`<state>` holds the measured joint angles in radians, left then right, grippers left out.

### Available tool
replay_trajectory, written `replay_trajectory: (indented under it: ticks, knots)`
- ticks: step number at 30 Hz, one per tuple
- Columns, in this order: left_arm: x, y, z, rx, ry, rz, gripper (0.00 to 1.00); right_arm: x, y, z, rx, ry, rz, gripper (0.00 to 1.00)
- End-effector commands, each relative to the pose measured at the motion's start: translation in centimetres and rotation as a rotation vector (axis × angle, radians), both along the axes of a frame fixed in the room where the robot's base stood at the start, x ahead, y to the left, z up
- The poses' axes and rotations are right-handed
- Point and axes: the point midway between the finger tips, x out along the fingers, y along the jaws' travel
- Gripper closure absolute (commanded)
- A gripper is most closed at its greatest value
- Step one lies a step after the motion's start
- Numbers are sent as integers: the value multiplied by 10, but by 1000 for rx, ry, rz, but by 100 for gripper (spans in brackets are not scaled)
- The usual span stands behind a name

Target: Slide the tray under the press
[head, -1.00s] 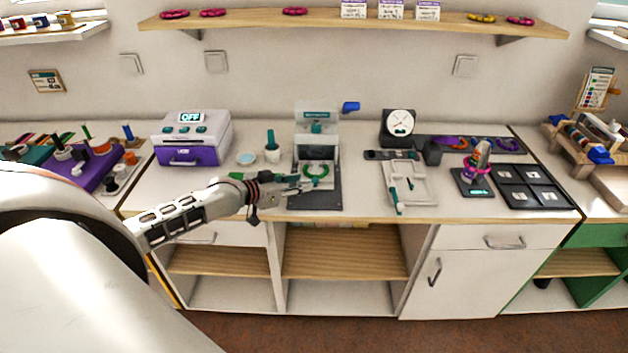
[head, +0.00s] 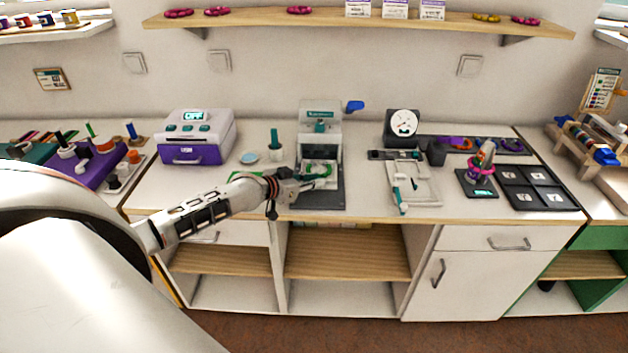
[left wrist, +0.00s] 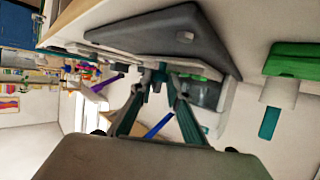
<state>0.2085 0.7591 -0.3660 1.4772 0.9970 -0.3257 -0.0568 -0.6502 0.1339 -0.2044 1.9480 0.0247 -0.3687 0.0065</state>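The press (head: 320,120) is a white and grey machine with a teal label, standing on a dark base plate (head: 328,202) in the middle of the counter. A small pale tray (head: 334,180) with a green ring on it sits on the base at the front of the press. My left gripper (head: 318,180) is at the tray's front edge and hides part of it. In the left wrist view its fingertips (left wrist: 160,74) are close together at a pale part by the dark plate; whether they grip it is unclear. My right gripper is not in view.
A blue handle (head: 354,106) sticks out at the press's right. A white frame tool (head: 418,184) and a dial gauge (head: 402,126) stand right.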

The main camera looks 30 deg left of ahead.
Motion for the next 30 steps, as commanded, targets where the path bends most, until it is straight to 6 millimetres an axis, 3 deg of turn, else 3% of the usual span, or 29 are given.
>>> replay_trajectory:
  ticks: [5,15,28,29,30]
  knots:
    - [4,2,0,1,-3,-1,100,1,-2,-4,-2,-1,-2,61]
    - [29,17,-1,1,-5,-2,100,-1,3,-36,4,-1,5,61]
    - [34,21,4,-1,-6,3,100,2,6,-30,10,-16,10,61]
    - [34,21,4,0,-6,3,78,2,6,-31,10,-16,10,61]
    - [34,22,4,0,-6,3,68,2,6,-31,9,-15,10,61]
